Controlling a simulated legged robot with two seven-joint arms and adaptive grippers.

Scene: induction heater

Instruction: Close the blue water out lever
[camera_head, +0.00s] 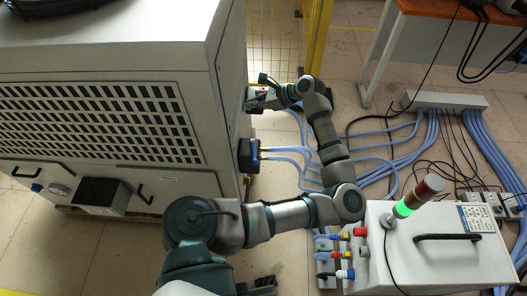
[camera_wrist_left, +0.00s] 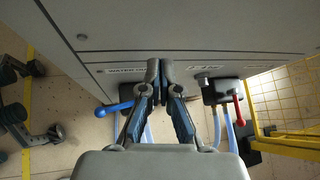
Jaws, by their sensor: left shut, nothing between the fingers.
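The blue water out lever (camera_head: 256,150) is at a dark valve block on the right side of the large grey cabinet in the head view. In the left wrist view the blue lever (camera_wrist_left: 115,106) points left, below a "WATER OUT" label (camera_wrist_left: 128,71). My left gripper (camera_head: 256,97) is beside the cabinet side, farther back than the blue lever. In the left wrist view its shut fingers (camera_wrist_left: 160,68) are right of the blue lever, apart from it and empty. They partly hide the blue lever's valve. My right gripper is not in view.
A red lever (camera_wrist_left: 238,106) on another valve block is right of my fingers. Blue hoses (camera_head: 285,152) run from the cabinet across the floor. A yellow mesh fence (camera_head: 320,35) stands behind. A white box with a signal lamp (camera_head: 418,195) stands at lower right.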

